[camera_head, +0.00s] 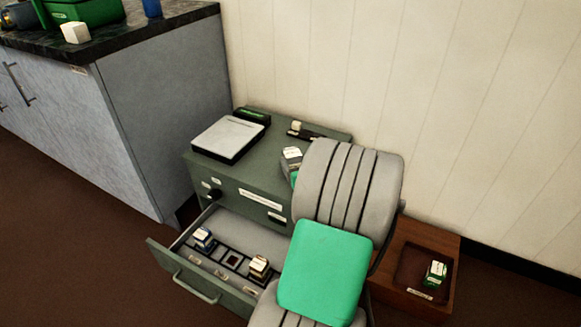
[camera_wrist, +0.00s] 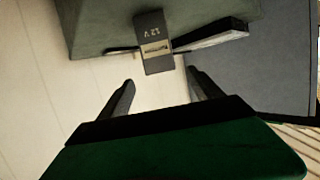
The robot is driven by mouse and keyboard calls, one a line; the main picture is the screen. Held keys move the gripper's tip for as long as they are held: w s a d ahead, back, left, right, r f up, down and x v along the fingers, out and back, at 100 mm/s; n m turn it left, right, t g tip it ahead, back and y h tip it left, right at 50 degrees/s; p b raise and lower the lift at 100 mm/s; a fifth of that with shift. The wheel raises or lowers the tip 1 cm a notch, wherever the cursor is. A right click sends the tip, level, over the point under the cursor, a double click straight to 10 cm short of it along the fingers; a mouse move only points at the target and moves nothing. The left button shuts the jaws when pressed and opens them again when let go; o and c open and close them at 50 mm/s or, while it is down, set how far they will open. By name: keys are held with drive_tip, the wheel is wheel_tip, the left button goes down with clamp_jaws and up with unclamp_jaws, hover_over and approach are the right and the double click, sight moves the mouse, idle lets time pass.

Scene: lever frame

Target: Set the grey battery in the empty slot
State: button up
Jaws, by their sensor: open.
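The grey battery (camera_wrist: 155,48), marked 12 V, shows upside down in the wrist view, just beyond my fingertips. A grey block with a white top (camera_head: 291,156) at the cabinet's right side in the head view looks like the same battery. My gripper (camera_wrist: 158,77) is open, with nothing between its fingers. In the head view my arm hides the gripper's fingers. The open drawer (camera_head: 198,290) holds a row of slots. The empty slot (camera_head: 232,261) is a dark square between a blue battery (camera_head: 203,238) and an orange-brown battery (camera_head: 259,267).
The green cabinet (camera_head: 225,172) carries a white-topped pad (camera_head: 229,138) and a small fixture (camera_head: 297,130). A wooden tray (camera_head: 448,247) at right holds a green battery (camera_head: 435,273). A counter (camera_head: 130,38) stands at left. My arm covers the drawer's right end.

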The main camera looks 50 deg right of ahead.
sight(293, 153)
drive_tip(key=b+x, duration=0.2)
drive_tip(key=x, duration=0.3)
drive_tip(key=shift+w+d+r, duration=0.1)
drive_tip(key=shift+w+d, duration=0.05)
drive_tip(key=shift+w, duration=0.15)
clamp_jaws()
idle(0.5)
drive_tip(key=shift+r, duration=0.1)
